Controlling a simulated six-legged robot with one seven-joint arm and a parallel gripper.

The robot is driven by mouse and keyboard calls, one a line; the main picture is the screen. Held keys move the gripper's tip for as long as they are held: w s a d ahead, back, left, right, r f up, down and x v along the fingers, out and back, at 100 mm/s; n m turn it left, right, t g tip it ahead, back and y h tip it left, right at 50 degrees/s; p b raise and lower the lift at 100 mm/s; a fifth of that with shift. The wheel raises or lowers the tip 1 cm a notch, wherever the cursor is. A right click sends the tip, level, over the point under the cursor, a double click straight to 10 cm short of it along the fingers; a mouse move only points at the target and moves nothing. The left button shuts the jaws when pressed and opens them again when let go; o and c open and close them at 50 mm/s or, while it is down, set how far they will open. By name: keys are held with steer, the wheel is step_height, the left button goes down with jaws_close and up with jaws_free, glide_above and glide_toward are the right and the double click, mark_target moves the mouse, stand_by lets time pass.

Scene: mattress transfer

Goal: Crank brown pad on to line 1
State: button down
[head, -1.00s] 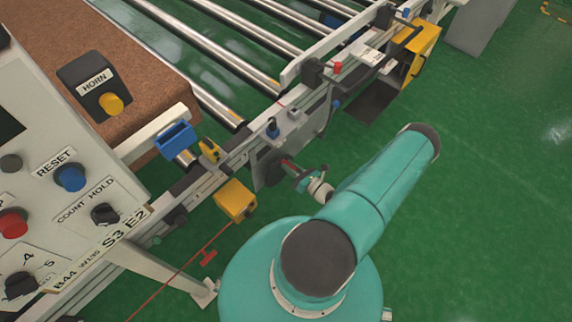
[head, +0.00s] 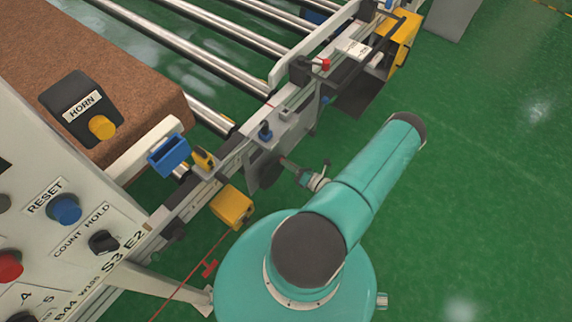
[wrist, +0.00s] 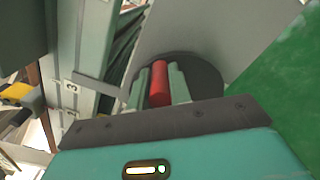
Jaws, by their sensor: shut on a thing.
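The brown pad (head: 105,60) lies at the upper left in the head view, its right end beside the bare rollers. My gripper (head: 300,174) is at the crank on the side of the machine's rail. In the wrist view my gripper (wrist: 162,88) is shut on the red crank handle (wrist: 159,82), with one pale finger on each side of it. The dark round crank disc (wrist: 200,75) is behind the fingers. A pale scale strip (wrist: 72,90) with small marks runs left of the fingers. I cannot tell which line the pad is at.
A control panel (head: 75,215) with HORN, RESET and COUNT HOLD controls fills the lower left. A yellow box (head: 232,206) hangs below the rail, with a red cord under it. Metal rollers (head: 190,55) lie beyond the rail.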

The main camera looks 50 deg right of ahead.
mark_target(280, 174)
steer(key=f+m, duration=0.3)
steer(key=m, duration=0.2)
steer(key=d+f+m, duration=0.1)
steer(key=f+m, duration=0.2)
steer(key=m, duration=0.3)
steer(key=f+m, duration=0.2)
steer(key=m, duration=0.3)
steer(key=shift+d+f+m, duration=0.15)
steer(key=shift+f+m, duration=0.15)
steer(key=shift+f, duration=0.1)
steer(key=shift+a+f+m, duration=0.35)
steer(key=shift+m, duration=0.55)
steer(key=shift+a+f+m, duration=0.3)
steer(key=shift+a+m, duration=0.1)
steer(key=shift+m, duration=0.5)
steer(key=shift+a+f+m, duration=0.35)
steer(key=shift+m, duration=0.55)
steer(key=c, duration=1.3)
jaws_free()
steer(key=shift+s, duration=0.1)
